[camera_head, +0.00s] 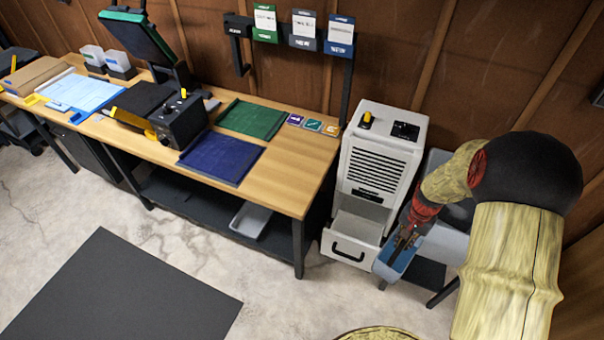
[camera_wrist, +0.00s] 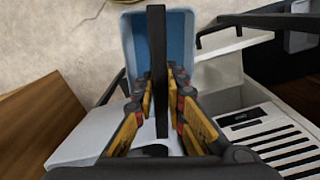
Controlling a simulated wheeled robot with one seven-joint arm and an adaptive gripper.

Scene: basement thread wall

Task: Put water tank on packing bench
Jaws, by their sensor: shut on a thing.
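The water tank (camera_head: 391,265) is a blue open-topped bin beside the lower right of a white dehumidifier-like unit (camera_head: 377,160). My gripper (camera_head: 405,238) reaches down to it from the right. In the wrist view, my gripper (camera_wrist: 160,105) is shut on the tank's dark upright handle bar, and the blue tank (camera_wrist: 180,38) shows beyond the fingers. The tank's underside is hidden, so I cannot tell whether it rests on anything. The wooden bench (camera_head: 285,185), seemingly the packing bench, stands left of the white unit.
The bench carries a blue mat (camera_head: 222,157), a green mat (camera_head: 252,119) and a black device (camera_head: 178,120). Bare wood shows at its right end. A grey stand (camera_head: 444,243) is right of the tank. A dark floor mat (camera_head: 125,290) lies in front on open concrete.

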